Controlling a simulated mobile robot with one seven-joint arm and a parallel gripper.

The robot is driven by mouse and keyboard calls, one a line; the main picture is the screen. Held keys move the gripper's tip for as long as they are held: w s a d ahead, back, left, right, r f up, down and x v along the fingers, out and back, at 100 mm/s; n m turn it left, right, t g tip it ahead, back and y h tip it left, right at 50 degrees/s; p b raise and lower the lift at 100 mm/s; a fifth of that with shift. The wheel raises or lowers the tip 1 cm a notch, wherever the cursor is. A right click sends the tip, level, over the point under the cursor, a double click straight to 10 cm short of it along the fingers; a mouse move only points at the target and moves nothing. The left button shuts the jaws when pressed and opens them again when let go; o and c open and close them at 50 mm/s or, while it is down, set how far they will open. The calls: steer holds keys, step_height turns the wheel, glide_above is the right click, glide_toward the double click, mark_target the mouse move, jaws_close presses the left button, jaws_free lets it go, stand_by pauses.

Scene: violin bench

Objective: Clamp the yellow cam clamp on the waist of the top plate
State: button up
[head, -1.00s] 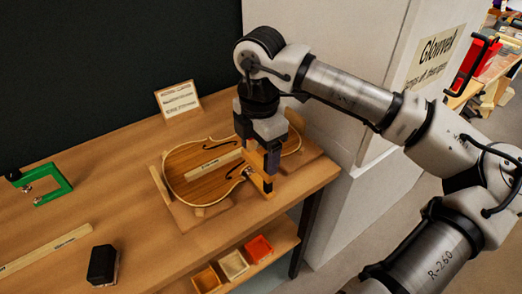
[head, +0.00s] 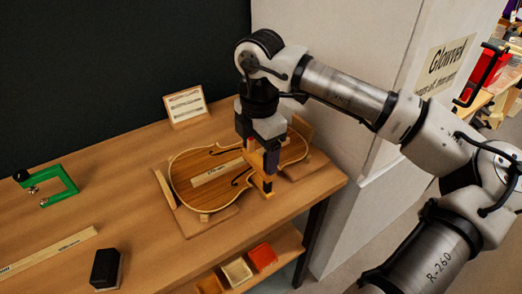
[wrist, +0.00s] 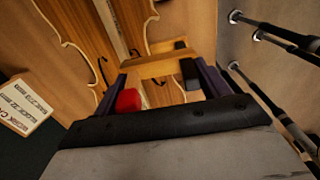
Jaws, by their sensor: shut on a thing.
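The violin top plate (head: 200,165) lies flat on the bench, with a pale labelled strip (head: 215,173) along its middle. My gripper (head: 263,158) is shut on the wooden yellow cam clamp (head: 267,185), at the waist on the plate's near side. In the wrist view the clamp's yellow bar (wrist: 155,66) crosses over the plate (wrist: 85,25) between my dark fingers. A red part (wrist: 128,100) shows beside the left finger. The clamp's lower jaw is partly hidden, and I cannot tell whether its jaws touch the plate.
A green clamp (head: 60,187) and a black block (head: 105,266) lie on the left of the bench (head: 130,170). A small sign (head: 185,106) stands behind the plate. Coloured bins (head: 237,270) sit below the front edge. A pale wall (head: 345,140) stands close on the right.

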mark_target(256, 158)
steer(key=shift+w+a, duration=0.4)
steer(key=shift+w, duration=0.1)
steer(key=o, duration=1.4)
steer(key=shift+o, duration=0.2)
step_height(256, 158, up, 14)
steer(key=shift+b, duration=0.35)
steer(key=shift+s+f, duration=0.1)
